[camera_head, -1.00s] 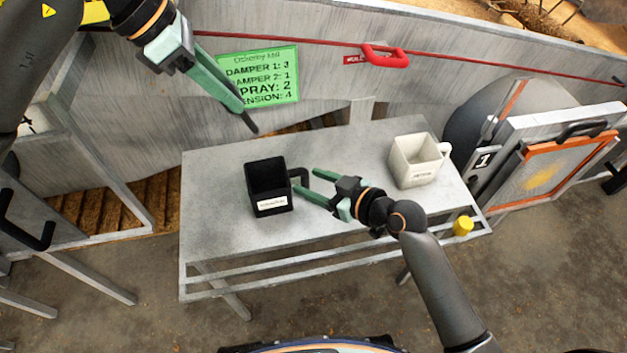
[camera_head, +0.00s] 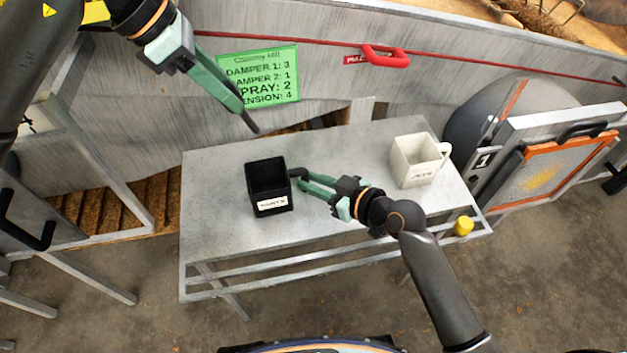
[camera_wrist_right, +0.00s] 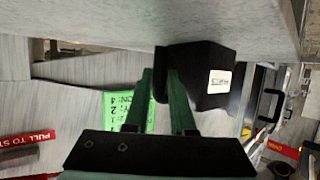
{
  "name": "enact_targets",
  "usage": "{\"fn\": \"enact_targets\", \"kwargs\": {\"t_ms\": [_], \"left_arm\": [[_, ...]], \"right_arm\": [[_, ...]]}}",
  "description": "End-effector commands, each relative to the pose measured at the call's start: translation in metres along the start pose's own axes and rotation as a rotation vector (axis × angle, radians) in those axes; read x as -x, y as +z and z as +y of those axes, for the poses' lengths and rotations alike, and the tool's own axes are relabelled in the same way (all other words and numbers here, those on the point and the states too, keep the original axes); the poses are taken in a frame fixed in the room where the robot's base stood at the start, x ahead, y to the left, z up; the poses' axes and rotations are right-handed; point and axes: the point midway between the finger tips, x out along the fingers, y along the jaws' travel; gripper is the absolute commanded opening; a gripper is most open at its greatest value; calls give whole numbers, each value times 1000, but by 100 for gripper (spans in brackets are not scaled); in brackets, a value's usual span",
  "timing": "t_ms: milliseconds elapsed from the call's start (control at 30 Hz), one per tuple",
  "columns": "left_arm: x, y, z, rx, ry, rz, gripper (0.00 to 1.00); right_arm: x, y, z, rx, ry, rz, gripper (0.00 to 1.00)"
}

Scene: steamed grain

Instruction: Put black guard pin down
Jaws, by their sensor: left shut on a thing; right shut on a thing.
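My left gripper (camera_head: 235,101) is at the upper left in the head view, in front of the green sign. It is shut on a thin dark pin (camera_head: 251,124), of which only a short tip shows past the fingers; I take it to be the black guard pin. The pin is in the air beyond the table's back edge. My right gripper (camera_head: 303,182) is shut on the handle of a black mug (camera_head: 268,179) with a white label. The mug stands on the grey table (camera_head: 225,225). The mug (camera_wrist_right: 203,70) also shows close up in the right wrist view.
A white mug (camera_head: 412,165) stands at the table's right. A green sign (camera_head: 275,78) and a red pull handle (camera_head: 385,56) are on the wall behind. A yellow knob (camera_head: 463,226) is at the right lower edge. The table's left and front are clear.

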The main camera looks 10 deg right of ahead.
Motion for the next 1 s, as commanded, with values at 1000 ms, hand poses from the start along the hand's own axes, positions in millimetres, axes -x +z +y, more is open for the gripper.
{"fn": "enact_targets", "kwargs": {"t_ms": [1000], "left_arm": [[-131,-8,-3,-77,-28,351,0]], "right_arm": [[0,0,0,0,0,0,0]]}}
